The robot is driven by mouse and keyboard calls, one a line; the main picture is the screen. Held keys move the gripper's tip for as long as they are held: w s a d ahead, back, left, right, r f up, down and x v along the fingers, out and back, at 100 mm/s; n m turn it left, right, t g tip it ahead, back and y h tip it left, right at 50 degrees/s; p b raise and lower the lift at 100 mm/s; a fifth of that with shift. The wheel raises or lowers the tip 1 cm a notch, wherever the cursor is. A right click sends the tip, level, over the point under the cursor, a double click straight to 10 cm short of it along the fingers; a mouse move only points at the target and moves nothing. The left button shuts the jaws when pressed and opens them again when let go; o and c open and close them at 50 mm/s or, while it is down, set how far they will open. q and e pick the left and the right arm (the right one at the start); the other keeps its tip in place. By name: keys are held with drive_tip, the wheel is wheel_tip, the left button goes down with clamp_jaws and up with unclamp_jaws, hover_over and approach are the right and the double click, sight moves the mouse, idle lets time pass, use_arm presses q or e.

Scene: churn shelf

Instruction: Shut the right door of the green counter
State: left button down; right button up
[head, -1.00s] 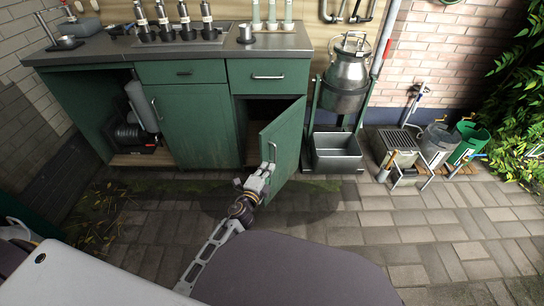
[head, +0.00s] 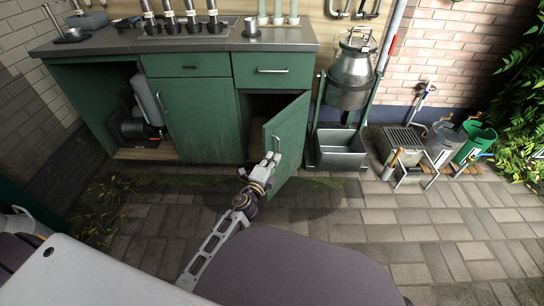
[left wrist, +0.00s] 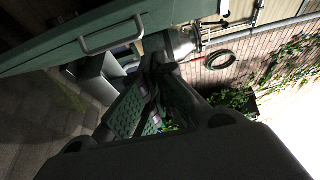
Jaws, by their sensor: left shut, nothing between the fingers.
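The green counter (head: 180,75) stands against the wall in the head view. Its right door (head: 290,138) is swung open towards me, with the dark cupboard space (head: 262,112) showing behind it. The door carries a metal handle (head: 276,146), which also shows in the left wrist view (left wrist: 112,34). My left gripper (head: 271,160) is shut and empty, close to the lower part of the door near the handle; I cannot tell whether it touches. In the left wrist view its fingers (left wrist: 150,100) are below the door. My right gripper is not in view.
A grey bin (head: 340,148) under a metal churn (head: 352,68) stands just right of the door. The paved floor (head: 380,235) in front is clear.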

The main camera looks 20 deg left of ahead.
sight(273, 139)
use_arm(q)
drive_tip(key=w+a, duration=0.1)
drive_tip(key=w, duration=0.2)
drive_tip(key=w+a, duration=0.1)
drive_tip(key=w, duration=0.3)
drive_tip(key=w+a, duration=0.1)
drive_tip(key=w, duration=0.2)
drive_tip(key=shift+w+b, duration=0.25)
drive_tip(key=shift+b, duration=0.15)
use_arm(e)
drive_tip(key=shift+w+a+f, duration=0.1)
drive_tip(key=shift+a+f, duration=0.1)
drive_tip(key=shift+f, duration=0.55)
use_arm(q)
drive_tip(key=shift+a, duration=0.15)
